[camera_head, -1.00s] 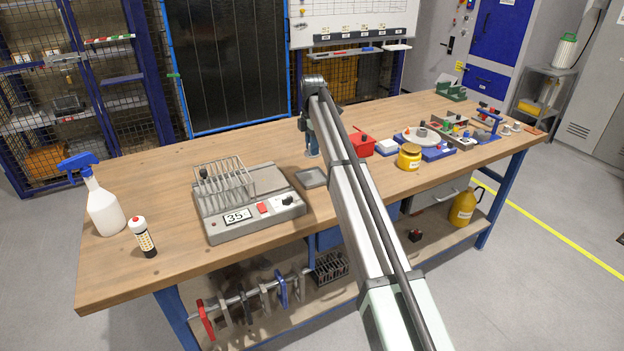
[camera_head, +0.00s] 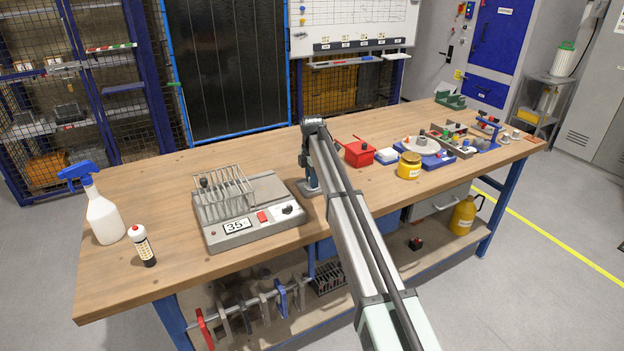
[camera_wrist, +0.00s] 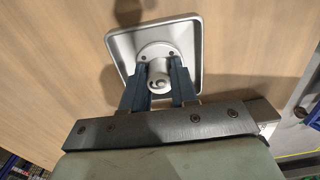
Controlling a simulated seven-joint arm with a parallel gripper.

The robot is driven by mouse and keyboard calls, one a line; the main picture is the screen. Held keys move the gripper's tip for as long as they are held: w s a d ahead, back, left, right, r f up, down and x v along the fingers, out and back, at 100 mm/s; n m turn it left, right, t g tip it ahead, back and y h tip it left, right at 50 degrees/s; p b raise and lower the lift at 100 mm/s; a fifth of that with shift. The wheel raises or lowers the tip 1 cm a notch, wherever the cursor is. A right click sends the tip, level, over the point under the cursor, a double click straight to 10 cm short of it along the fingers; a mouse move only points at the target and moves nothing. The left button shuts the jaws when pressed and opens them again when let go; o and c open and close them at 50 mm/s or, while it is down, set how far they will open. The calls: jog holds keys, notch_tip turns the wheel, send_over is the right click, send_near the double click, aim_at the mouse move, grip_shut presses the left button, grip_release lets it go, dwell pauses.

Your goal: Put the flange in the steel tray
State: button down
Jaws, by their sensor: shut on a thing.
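The flange (camera_wrist: 157,54) is a pale grey round piece with a central hub and small holes. In the wrist view, my gripper (camera_wrist: 157,76) is shut on its hub, one dark finger on each side. The steel tray (camera_wrist: 118,46), square with a raised rim, is directly beneath, and the flange's disc appears inside the rim's outline. I cannot tell whether the disc touches the tray floor. In the head view, my gripper (camera_head: 310,180) is low over the bench beside the scale-like device, and it mostly hides the tray and flange.
A grey device with a wire rack and display (camera_head: 250,212) stands just left of my gripper. A red box (camera_head: 358,153) and a yellow jar (camera_head: 409,166) stand to the right. A spray bottle (camera_head: 104,216) is at far left. The bench behind is clear.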

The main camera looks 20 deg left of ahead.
jog(key=shift+f, duration=0.1)
jog(key=c, duration=0.9)
grip_release()
notch_tip(320, 180, up, 12)
jog(key=shift+r, duration=0.2)
